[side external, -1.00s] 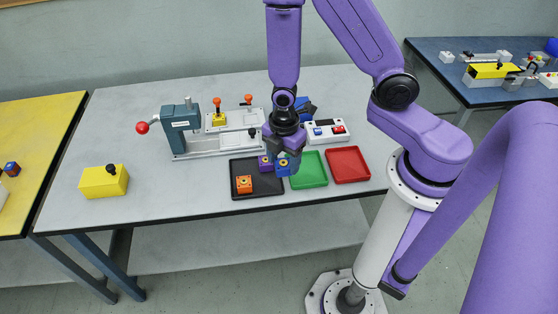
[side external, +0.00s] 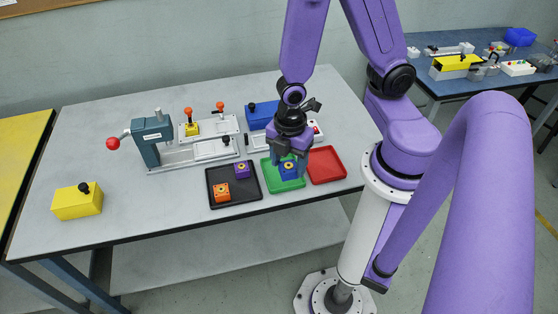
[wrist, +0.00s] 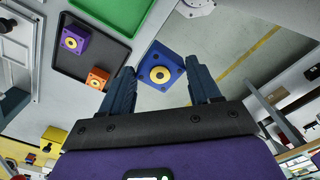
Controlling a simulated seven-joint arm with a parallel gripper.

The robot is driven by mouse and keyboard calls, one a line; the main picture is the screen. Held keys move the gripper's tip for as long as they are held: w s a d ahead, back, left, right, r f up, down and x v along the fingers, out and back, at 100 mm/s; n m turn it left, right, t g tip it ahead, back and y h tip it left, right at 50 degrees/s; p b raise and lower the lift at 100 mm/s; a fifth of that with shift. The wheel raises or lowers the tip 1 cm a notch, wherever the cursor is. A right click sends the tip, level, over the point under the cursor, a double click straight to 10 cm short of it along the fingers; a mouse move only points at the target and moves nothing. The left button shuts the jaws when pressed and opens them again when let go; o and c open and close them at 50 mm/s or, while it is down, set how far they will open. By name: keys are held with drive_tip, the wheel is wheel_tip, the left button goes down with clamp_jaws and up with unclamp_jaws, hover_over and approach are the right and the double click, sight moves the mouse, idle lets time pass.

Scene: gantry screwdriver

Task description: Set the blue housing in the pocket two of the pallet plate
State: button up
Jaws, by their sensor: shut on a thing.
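The blue housing (side external: 289,170), a small block with a yellow ring on its face, is between the fingers of my gripper (side external: 288,164). It appears over the green tray; its height above it is hard to judge. In the wrist view the blue housing (wrist: 161,66) shows between the two dark fingers (wrist: 160,88), which are shut on it. The pallet plate seems to be the light metal plate (side external: 219,138) behind the black tray, with a yellow block (side external: 192,129) at its left. Its separate pockets cannot be made out.
The black tray (side external: 237,200) holds an orange housing (side external: 221,192) and a purple housing (side external: 242,170). The green tray (side external: 285,186) and red tray (side external: 326,164) lie to its right. The teal screwdriver stand (side external: 152,141) with red-knobbed handle, a yellow box (side external: 77,203) and a blue box (side external: 261,115) stand around.

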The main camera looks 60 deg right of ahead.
drive_tip(key=shift+s+d+r, duration=0.15)
drive_tip(key=shift+s+r, duration=0.2)
drive_tip(key=shift+s, duration=0.35)
drive_tip(key=w+d+f+m, duration=0.2)
drive_tip(key=w+m, duration=0.8)
drive_tip(key=w, duration=1.2)
drive_tip(key=w+d+f+m, duration=0.3)
drive_tip(key=w+d+m, duration=0.5)
drive_tip(key=w+d, duration=0.6)
drive_tip(key=shift+s+d+f, duration=0.1)
drive_tip(key=shift+s+f, duration=0.05)
drive_tip(key=shift+f, duration=2.55)
drive_tip(key=shift+f, duration=0.75)
